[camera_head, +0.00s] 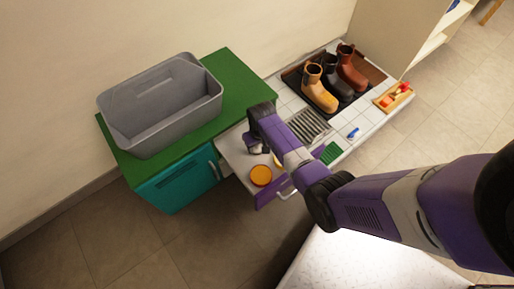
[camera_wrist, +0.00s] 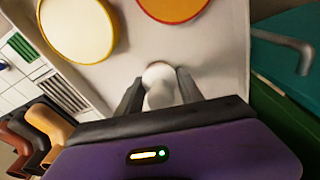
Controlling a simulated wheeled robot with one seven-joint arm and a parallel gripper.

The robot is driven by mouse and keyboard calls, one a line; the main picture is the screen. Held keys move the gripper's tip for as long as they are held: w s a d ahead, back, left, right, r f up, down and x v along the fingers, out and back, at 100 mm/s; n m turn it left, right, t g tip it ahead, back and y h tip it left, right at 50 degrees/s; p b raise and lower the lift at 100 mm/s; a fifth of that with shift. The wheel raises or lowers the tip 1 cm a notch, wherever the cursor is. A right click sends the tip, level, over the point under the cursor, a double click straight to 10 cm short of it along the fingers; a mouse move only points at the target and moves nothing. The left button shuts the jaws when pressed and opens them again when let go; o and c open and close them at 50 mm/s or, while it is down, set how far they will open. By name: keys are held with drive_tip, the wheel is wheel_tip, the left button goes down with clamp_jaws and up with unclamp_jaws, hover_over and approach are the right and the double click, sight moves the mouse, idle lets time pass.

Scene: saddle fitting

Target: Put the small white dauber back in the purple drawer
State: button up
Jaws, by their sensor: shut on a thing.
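My gripper (camera_head: 256,146) is low over the open purple drawer (camera_head: 274,196), at its back part. In the wrist view my gripper (camera_wrist: 160,82) is shut on the small white dauber (camera_wrist: 160,74), whose rounded white end shows between the fingers. The pale drawer floor (camera_wrist: 215,45) lies behind the dauber. I cannot tell whether the dauber touches that floor. In the head view the dauber cannot be made out clearly by my gripper.
A grey bin (camera_head: 160,105) stands on the green top at left. Boots (camera_head: 318,91), a grate (camera_head: 308,125) and a red-item tray (camera_head: 393,97) are on the tiled counter.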

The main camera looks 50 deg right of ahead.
drive_tip(key=shift+f, duration=0.35)
drive_tip(key=o, duration=1.2)
drive_tip(key=shift+r, duration=0.1)
drive_tip(key=r+p, duration=0.2)
drive_tip(key=r, duration=0.2)
drive_tip(key=r+p, duration=0.1)
drive_tip(key=r, duration=0.3)
drive_tip(key=s+r+p, duration=0.1)
drive_tip(key=r+p, duration=0.1)
drive_tip(key=r, duration=0.2)
drive_tip(key=shift+s+a+r+p, duration=0.1)
drive_tip(key=shift+a+r+p, duration=0.05)
drive_tip(key=shift+a+p, duration=0.2)
drive_tip(key=s+a+r+n+t+h, duration=0.1)
drive_tip(key=s+a+r+n+t, duration=0.15)
drive_tip(key=s+a+t, duration=0.7)
drive_tip(key=s+a+r+n+t, duration=0.1)
drive_tip(key=s+a+r, duration=0.2)
drive_tip(key=r, duration=0.6)
drive_tip(key=s+a+r+t+y, duration=0.1)
drive_tip(key=s+a+r+t, duration=0.1)
drive_tip(key=s+a+r, duration=0.2)
drive_tip(key=s+a+r+n+t, duration=0.1)
drive_tip(key=s+a+r, duration=0.2)
drive_tip(key=s+r, duration=0.5)
wheel_tip(320, 180, up, 7)
drive_tip(key=shift+a+r+n+y, duration=0.2)
drive_tip(key=shift+a+n+y, duration=0.1)
drive_tip(key=shift+a+n, duration=0.1)
